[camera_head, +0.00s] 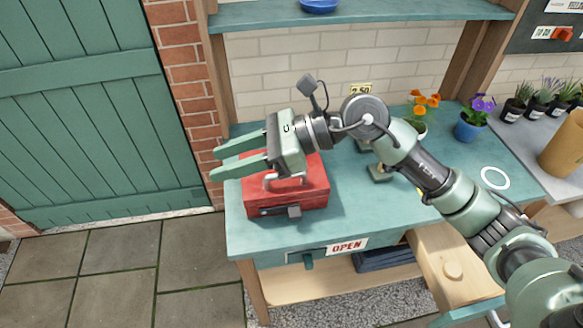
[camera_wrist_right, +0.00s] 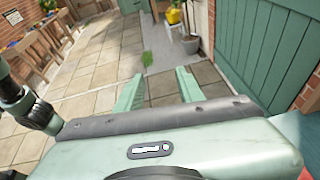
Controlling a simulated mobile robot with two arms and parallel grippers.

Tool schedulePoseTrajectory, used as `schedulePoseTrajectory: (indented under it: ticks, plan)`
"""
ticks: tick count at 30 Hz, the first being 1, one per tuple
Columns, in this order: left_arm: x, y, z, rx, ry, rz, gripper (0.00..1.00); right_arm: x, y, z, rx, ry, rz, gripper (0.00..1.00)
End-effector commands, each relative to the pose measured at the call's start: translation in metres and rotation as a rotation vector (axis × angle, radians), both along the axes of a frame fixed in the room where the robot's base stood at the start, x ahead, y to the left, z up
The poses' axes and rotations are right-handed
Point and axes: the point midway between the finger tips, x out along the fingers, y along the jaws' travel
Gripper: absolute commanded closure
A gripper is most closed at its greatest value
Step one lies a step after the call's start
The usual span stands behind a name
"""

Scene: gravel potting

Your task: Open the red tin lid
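The red tin (camera_head: 312,188) sits on the left part of the teal bench. Its lid looks closed, with a pale handle on top and a grey latch (camera_head: 294,211) on the front. My right gripper (camera_head: 214,164) is above the tin's back left side, fingers pointing left past the bench edge. It is open, with nothing between the fingers, and hides part of the lid. The right wrist view shows the same open fingers (camera_wrist_right: 158,90) over the paving. My left gripper is not in view.
Potted orange flowers (camera_head: 425,103) and purple flowers (camera_head: 471,122) stand at the back right. An OPEN sign (camera_head: 347,245) hangs on the bench front, beside a pulled-out wooden drawer (camera_head: 452,270). A shelf (camera_head: 370,13) runs above.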

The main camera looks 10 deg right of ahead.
Motion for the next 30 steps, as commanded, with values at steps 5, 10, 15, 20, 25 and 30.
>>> schedulePoseTrajectory:
  ticks: [5,10,15,20,25,30]
  plan:
    - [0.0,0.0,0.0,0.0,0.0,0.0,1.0,0.04,-0.079,-0.053,-0.524,-0.175,0.038,0.62]
    - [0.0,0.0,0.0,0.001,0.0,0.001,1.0,0.06,-0.136,-0.065,-0.791,-0.212,0.035,0.62]
    - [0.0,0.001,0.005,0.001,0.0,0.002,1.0,0.065,-0.148,-0.075,-0.857,-0.212,0.036,0.62]
    - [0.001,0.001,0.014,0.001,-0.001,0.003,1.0,0.068,-0.137,-0.096,-0.855,-0.208,0.037,0.62]
    - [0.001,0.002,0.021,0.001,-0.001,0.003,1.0,0.073,-0.127,-0.12,-0.853,-0.209,0.036,0.62]
    - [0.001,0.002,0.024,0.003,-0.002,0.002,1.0,0.076,-0.121,-0.134,-0.853,-0.211,0.036,0.62]
